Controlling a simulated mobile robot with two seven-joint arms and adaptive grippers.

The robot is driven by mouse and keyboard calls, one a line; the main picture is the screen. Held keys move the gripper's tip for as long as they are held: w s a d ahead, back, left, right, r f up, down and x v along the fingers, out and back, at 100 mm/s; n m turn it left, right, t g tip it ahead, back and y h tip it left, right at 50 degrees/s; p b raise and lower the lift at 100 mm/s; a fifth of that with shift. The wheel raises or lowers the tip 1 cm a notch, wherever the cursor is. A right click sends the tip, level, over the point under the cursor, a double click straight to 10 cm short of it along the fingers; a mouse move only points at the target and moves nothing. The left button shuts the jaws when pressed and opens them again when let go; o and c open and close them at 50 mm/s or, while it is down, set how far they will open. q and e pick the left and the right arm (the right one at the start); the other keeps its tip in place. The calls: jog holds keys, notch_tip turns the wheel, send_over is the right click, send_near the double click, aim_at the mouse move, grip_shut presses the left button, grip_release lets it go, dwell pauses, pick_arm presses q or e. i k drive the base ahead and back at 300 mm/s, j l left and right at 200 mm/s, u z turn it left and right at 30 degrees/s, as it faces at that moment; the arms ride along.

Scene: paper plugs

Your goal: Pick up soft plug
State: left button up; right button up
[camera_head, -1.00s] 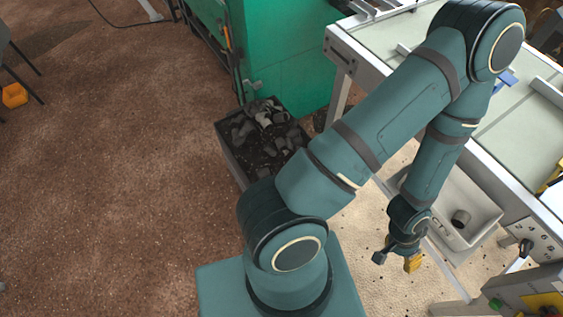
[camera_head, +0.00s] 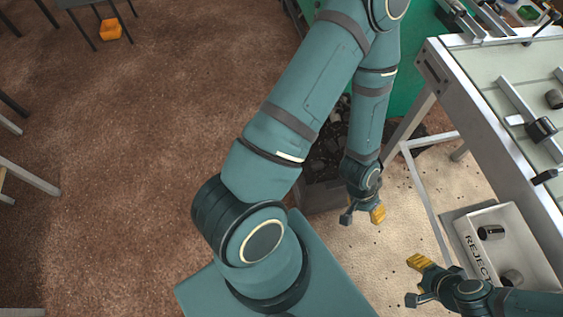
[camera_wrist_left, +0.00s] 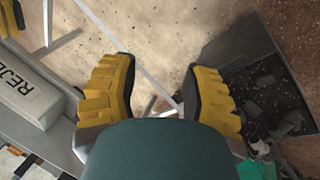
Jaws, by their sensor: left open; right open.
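The reject tray (camera_head: 452,222) is white with REJECT lettering. Two dark cylindrical plugs lie in it, an upper one (camera_head: 491,232) and a lower one (camera_head: 511,279). I cannot tell which is soft. More dark plugs, one (camera_head: 540,129) and another (camera_head: 555,98), sit on the worktable. My left gripper (camera_head: 362,215) is open and empty, pointing down between the scrap bin and the tray. Its yellow-padded fingers are wide apart in the left wrist view (camera_wrist_left: 158,85), with only floor between them. My right gripper (camera_head: 416,281) is open and empty, left of the tray.
A dark scrap bin (camera_head: 312,200) stands behind my left forearm, partly hidden. The worktable (camera_head: 490,110) with metal legs fills the right side. A green machine (camera_head: 415,55) stands behind.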

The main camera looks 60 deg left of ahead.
aim_at(316, 165)
jog(key=j+u, duration=0.1)
jog(key=u, duration=1.15)
jog(key=i+l+z, duration=0.3)
jog(key=i+z, duration=0.35)
jog(key=k+l, duration=0.05)
jog(key=k, duration=0.05)
